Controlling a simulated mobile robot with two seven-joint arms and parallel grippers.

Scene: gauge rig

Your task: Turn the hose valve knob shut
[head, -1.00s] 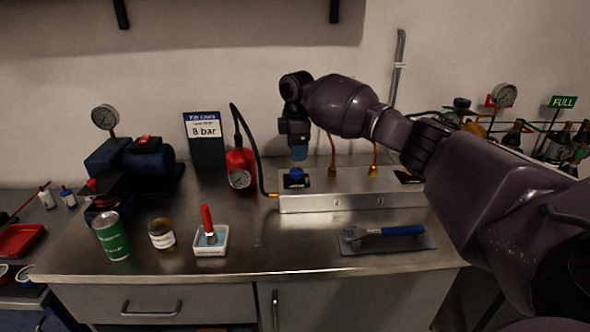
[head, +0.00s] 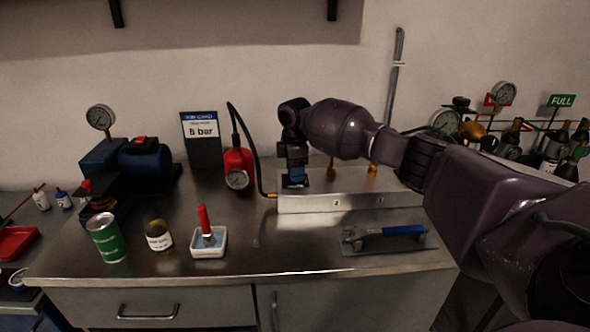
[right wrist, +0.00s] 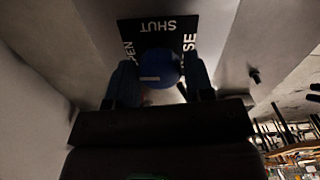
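The hose valve knob is a round blue knob (right wrist: 160,68) with a pale pointer line. It sits on a black plate (right wrist: 143,30) lettered OPEN at the left, SHUT at the top and partly covered lettering at the right. The pointer line lies roughly crosswise, on the OPEN side. My right gripper (right wrist: 161,82) is down over the knob, one finger on each side. It looks open, with little room beside the knob; contact is not clear. In the head view my right gripper (head: 296,180) hides the knob on the metal manifold block (head: 340,203). My left gripper is not in view.
A black hose runs from the red gauge unit (head: 237,166) to the block's left end. Brass fittings (head: 372,170) stand on the block, right of my gripper. A blue-handled wrench (head: 390,231) lies in front on a grey mat. The bench between is clear.

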